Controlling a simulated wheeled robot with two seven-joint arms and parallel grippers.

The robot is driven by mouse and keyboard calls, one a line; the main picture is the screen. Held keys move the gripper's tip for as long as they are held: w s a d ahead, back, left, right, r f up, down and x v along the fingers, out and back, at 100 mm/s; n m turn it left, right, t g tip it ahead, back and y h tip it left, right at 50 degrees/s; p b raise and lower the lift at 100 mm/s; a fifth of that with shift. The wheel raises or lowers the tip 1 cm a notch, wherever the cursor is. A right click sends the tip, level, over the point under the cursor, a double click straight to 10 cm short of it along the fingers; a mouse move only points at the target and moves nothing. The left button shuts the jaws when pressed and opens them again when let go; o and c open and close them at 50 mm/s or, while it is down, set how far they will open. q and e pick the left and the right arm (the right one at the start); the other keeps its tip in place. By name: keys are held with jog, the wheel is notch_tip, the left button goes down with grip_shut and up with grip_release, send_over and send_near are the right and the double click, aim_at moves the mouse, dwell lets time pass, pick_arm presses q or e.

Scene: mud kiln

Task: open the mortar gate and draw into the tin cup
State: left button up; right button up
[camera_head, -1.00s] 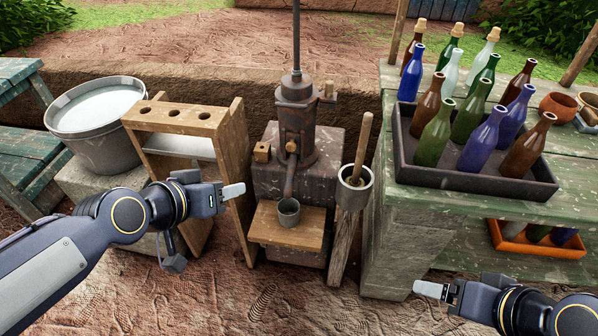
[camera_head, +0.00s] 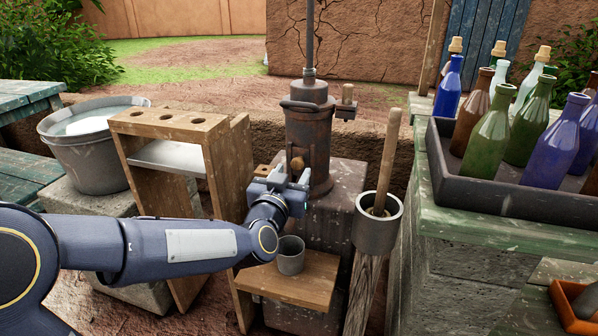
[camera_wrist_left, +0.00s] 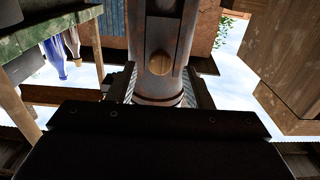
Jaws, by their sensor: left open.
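The rusty mortar machine (camera_head: 309,130) stands upright on a stone block. My left gripper (camera_head: 292,182) is open just in front of the machine, below the knob, and hides the spout. In the left wrist view, the open fingers (camera_wrist_left: 160,90) lie either side of the machine's lower body, with the knob (camera_wrist_left: 160,64) between and beyond them; contact cannot be told. The tin cup (camera_head: 290,255) stands upright on a wooden shelf (camera_head: 310,280), below the gripper.
A wooden rack (camera_head: 175,121) with holes and a grey bucket (camera_head: 92,150) stand left, close to my arm. A post with a metal cup and wooden stick (camera_head: 378,225) stands right of the shelf. A bottle tray (camera_head: 490,195) sits on the green table (camera_head: 470,225).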

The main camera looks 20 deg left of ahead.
aim_at(296, 167)
pick_arm(q)
jog(key=shift+w+b, duration=0.4)
jog(key=shift+w, duration=2)
jog(key=shift+c, duration=0.4)
